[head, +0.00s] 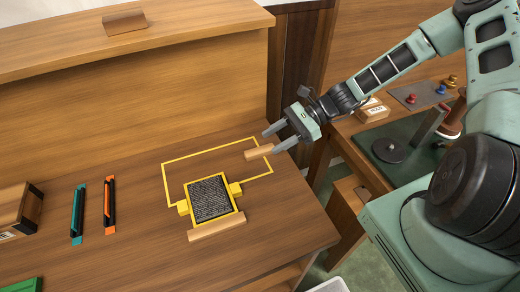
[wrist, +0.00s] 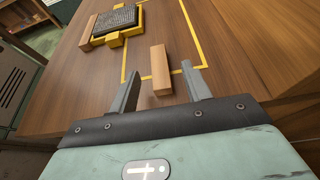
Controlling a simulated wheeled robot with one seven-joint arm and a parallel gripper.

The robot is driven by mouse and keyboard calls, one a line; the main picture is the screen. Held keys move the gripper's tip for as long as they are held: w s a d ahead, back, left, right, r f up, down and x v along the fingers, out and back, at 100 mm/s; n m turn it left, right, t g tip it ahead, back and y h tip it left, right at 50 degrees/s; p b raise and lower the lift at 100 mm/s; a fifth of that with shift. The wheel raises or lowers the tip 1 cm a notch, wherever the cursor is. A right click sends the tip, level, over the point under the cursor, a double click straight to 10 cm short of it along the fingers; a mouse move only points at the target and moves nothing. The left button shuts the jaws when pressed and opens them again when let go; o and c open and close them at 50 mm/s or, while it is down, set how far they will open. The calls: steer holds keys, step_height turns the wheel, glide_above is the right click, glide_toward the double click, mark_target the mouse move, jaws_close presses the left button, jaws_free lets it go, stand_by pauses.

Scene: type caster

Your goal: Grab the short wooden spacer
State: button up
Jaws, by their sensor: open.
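The short wooden spacer (head: 259,152) lies on the table across the right part of the yellow outline. A longer wooden strip (head: 217,226) lies along the near side of the type tray. My gripper (head: 269,140) is open and empty, its fingers just beside the short spacer's right end in the head view. In the wrist view the short spacer (wrist: 161,70) lies ahead, with its near end between or just beyond the open fingertips of my gripper (wrist: 166,80). I cannot tell whether the fingers touch it.
Teal (head: 77,214) and orange (head: 109,205) tools and a wooden box (head: 18,209) lie at left. A raised wooden ledge (head: 130,105) backs the table. The table's front is clear.

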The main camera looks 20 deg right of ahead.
mark_target(256, 151)
steer(key=p+x, duration=0.1)
steer(key=x, duration=0.2)
steer(key=shift+s+a, duration=0.1)
steer(key=shift+a, duration=0.15)
steer(key=shift+a+f, duration=0.3)
steer(key=shift+a, duration=0.15)
steer(key=c, duration=1)
jaws_close()
steer(key=shift+r, duration=0.1)
